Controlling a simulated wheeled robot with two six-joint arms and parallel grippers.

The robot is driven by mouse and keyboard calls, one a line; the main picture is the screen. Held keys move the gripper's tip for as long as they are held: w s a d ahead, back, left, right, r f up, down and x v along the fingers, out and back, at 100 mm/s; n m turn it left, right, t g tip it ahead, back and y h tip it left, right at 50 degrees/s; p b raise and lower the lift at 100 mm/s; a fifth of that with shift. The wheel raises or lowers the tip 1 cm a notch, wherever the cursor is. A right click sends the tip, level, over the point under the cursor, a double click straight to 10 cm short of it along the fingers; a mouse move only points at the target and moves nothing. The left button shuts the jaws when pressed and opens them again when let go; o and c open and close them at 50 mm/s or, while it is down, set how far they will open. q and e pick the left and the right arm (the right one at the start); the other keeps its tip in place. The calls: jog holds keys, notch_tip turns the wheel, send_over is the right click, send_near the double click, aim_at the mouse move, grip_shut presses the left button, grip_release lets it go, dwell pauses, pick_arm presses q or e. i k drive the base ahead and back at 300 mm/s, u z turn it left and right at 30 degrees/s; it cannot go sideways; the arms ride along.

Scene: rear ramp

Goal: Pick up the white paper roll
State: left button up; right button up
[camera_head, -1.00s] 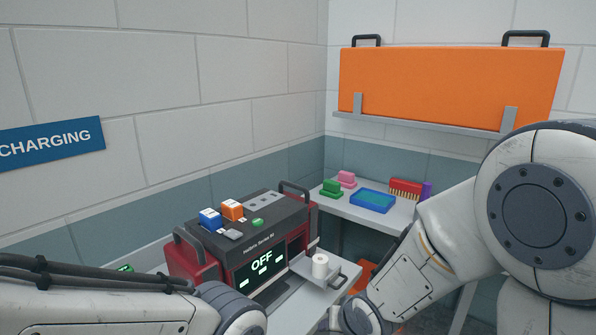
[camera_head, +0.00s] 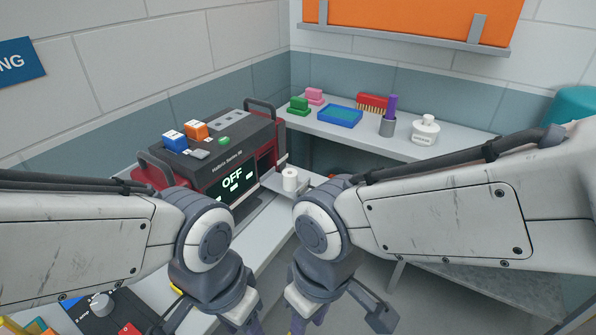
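The white paper roll (camera_head: 290,180) stands upright on a small grey shelf (camera_head: 308,181) at the right side of the dark red and black machine (camera_head: 228,160). Neither gripper touches the roll. My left gripper (camera_head: 243,312) points down at the bottom edge of the view, below and left of the roll. My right gripper (camera_head: 310,312) points down beside it, below the roll and slightly to its right. The fingertips of both are cut off or hard to make out, so their opening is unclear.
Blue and orange blocks (camera_head: 195,130) sit on the machine. A box with a knob (camera_head: 100,304) is at bottom left.

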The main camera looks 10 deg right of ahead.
aim_at(289, 176)
jog(key=k, duration=0.45)
jog(key=z, duration=0.55)
jog(key=i, duration=1.6)
jog(key=u, duration=0.75)
